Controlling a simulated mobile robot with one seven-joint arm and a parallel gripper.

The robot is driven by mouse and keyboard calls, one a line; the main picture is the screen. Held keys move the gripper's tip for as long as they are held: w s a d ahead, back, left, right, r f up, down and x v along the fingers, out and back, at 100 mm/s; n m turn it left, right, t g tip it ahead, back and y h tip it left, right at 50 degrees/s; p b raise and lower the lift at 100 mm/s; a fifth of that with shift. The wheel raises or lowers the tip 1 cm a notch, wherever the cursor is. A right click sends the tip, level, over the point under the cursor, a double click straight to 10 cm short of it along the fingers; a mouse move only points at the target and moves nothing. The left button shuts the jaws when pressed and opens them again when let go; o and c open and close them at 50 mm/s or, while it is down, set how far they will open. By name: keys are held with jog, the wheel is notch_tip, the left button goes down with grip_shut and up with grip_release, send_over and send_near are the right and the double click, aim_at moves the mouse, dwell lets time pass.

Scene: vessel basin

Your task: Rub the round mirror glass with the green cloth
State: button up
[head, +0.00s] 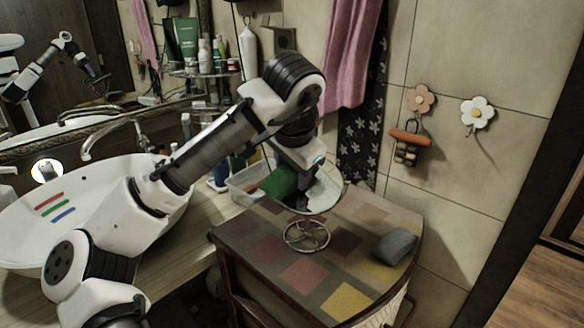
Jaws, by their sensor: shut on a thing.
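The round mirror (325,195) stands upright on a metal wire base (307,236) on a small cabinet with a patterned top. My gripper (300,165) is in front of the mirror glass and covers part of it. It is shut on the green cloth (279,183), which shows at the left part of the glass. The fingertips are mostly hidden by my wrist. I cannot tell whether the cloth touches the glass or how much of the green is reflection.
A grey rounded object (395,246) lies at the right of the patterned cabinet top (300,277). A clear plastic bin (245,184) stands behind, left of the mirror. A pink towel (349,55) hangs behind. The front cabinet top is clear.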

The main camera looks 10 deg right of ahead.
aim_at(328, 181)
jog(key=shift+w+f, duration=0.25)
jog(key=shift+f, duration=0.35)
jog(key=shift+d, duration=0.1)
jog(key=shift+s+d+r+p, duration=0.1)
jog(key=shift+s+d+p, duration=0.1)
jog(key=shift+d, duration=0.6)
jog(key=shift+s+d+r+p, duration=0.1)
jog(key=shift+d+p, duration=0.05)
jog(key=shift+d, duration=0.6)
jog(key=shift+s+d+f+p, duration=0.15)
jog(key=shift+d+p, duration=0.5)
jog(key=shift+d, duration=1.5)
jog(key=shift+a, duration=0.1)
jog(key=shift+w+a+p, duration=0.25)
jog(key=shift+a+p, duration=0.1)
jog(key=shift+a, duration=1.5)
jog(key=shift+w+a+p, duration=0.2)
jog(key=shift+a+p, duration=0.15)
jog(key=shift+a, duration=1.45)
jog(key=shift+w+p, duration=0.1)
jog(key=shift+p, duration=0.25)
